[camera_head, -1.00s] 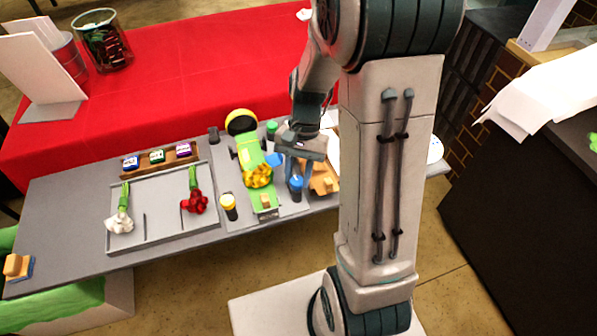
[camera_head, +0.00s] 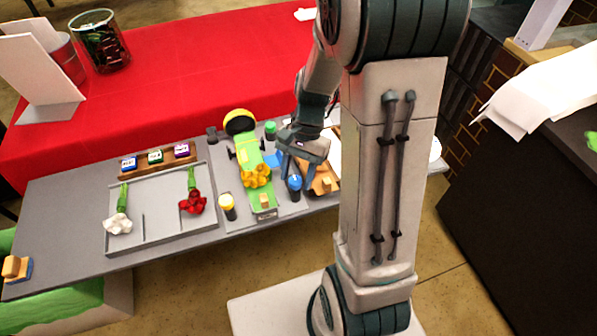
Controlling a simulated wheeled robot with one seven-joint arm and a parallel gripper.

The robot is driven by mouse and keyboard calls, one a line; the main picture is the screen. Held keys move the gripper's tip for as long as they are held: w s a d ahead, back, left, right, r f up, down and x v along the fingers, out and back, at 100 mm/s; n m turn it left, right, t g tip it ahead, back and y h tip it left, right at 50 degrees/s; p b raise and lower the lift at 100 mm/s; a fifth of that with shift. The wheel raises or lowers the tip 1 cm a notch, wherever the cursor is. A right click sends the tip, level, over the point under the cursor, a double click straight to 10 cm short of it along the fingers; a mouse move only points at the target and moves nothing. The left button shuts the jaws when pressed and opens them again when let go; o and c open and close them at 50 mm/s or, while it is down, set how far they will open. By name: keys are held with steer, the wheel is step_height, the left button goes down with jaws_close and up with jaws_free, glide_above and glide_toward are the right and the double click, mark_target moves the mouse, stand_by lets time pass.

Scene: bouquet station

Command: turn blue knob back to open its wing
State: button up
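The blue knob (camera_head: 294,183) stands on the grey table to the right of the green bouquet station. Yellow flowers (camera_head: 257,176) lie on the green station (camera_head: 262,202). A small blue flap (camera_head: 272,160), perhaps the blue wing, shows just right of the flowers, partly behind my gripper. My gripper (camera_head: 298,174) points down at the blue knob, with its fingers apart, one toward the left and one toward the right of the knob's top. I cannot tell whether they touch the knob.
A yellow-topped knob (camera_head: 228,206) and a green knob (camera_head: 270,128) stand close by. A grey tray (camera_head: 150,239) with white and red flowers lies to the left. An orange-brown wooden piece (camera_head: 324,180) is right of the gripper, partly hidden by my arm.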

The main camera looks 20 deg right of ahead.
stand_by(0.3)
steer(key=v, duration=1.4)
steer(key=shift+f, duration=0.1)
steer(key=s+a+n+t+h, duration=0.3)
steer(key=s+n+t, duration=0.3)
steer(key=s+n, duration=0.3)
steer(key=s+a, duration=0.1)
steer(key=s, duration=0.2)
steer(key=shift+r, duration=0.3)
stand_by(1.5)
